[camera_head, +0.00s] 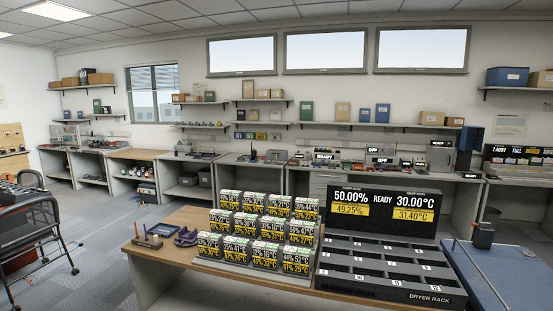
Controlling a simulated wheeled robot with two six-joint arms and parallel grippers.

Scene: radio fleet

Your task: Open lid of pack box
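No thing in view is clearly marked as the pack box, and I cannot tell a lid on anything. Several small boxes with percent and temperature readouts (250,253) stand in stepped rows on the wooden table (178,264). A black dryer rack (400,290) with numbered slots stands to their right. Its display panel (381,211) reads 50.00%, READY and 30.00°C, with 49.25% and 31.40°C in yellow below. Neither of my grippers is in view.
A small tray with tools (146,241) and a blue-purple holder (187,237) lie at the table's left. A blue-topped table (510,275) with a dark device (483,235) is at right. A black cart (33,225) stands left. Grey floor (100,245) lies open between.

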